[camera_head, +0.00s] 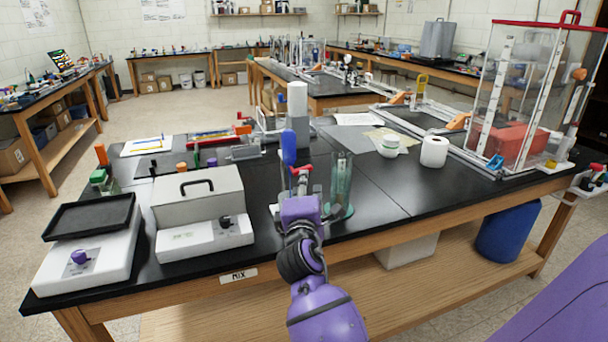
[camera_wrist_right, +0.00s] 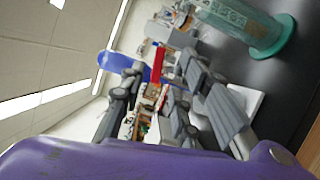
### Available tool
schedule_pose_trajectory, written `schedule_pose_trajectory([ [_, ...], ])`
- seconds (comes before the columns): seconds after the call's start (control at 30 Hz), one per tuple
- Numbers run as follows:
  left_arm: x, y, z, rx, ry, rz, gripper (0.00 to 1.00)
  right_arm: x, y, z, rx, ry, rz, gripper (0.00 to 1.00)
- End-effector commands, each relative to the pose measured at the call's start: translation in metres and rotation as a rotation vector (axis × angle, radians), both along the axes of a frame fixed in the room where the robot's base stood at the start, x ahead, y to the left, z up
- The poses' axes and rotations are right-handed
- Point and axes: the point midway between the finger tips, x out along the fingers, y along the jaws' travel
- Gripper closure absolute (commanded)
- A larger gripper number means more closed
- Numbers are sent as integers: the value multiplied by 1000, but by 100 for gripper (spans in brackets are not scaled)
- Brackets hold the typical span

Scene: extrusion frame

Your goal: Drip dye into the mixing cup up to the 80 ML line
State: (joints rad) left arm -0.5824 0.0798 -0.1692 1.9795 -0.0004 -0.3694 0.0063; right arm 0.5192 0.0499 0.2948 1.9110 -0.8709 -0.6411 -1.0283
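A tall clear vessel with a green base (camera_head: 341,185), likely the mixing cup, stands upright near the front edge of the black bench. In the right wrist view it (camera_wrist_right: 240,22) shows markings, but I cannot read its level. A blue bulb-shaped piece (camera_head: 289,145) stands just left of it, with a red handle-like piece (camera_head: 302,170) below. The right wrist view shows the blue piece (camera_wrist_right: 113,62) and red piece (camera_wrist_right: 157,64) too. My right gripper (camera_wrist_right: 162,78) is open, its fingers apart with the red piece seen between them. My left gripper is not in view.
A grey box device (camera_head: 197,195) and a tray-topped device (camera_head: 90,255) stand at the bench's left. A white cylinder on a grey block (camera_head: 298,105) stands behind the blue piece. A white roll (camera_head: 434,151) and large clear tank (camera_head: 515,90) are right.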

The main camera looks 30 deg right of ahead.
Motion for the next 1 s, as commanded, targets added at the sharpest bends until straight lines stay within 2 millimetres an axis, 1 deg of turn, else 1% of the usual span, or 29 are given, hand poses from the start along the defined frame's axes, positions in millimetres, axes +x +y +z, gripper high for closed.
schedule_pose_trajectory([
  [0.03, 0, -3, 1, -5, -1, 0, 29, 8, -5, 4, 0, -3, 0, 70],
  [0.1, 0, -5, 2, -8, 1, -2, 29, 18, -12, 4, 0, -3, 0, 70],
  [0.3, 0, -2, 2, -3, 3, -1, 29, 39, -27, 5, 1, -3, 2, 70],
  [0.43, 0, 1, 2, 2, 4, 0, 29, 44, -31, 5, 3, -3, 2, 70],
  [0.67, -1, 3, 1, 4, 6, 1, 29, 45, -32, 4, 3, -3, 2, 70],
  [0.7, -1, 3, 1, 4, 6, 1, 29, 45, -32, 4, 4, -3, 2, 72],
  [0.9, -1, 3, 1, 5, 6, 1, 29, 45, -31, 4, 4, -3, 2, 98],
  [0.93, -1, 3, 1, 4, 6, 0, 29, 45, -31, 4, 4, -3, 2, 100],
  [1.0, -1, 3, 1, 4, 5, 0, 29, 45, -31, 4, 4, -3, 2, 100],
])
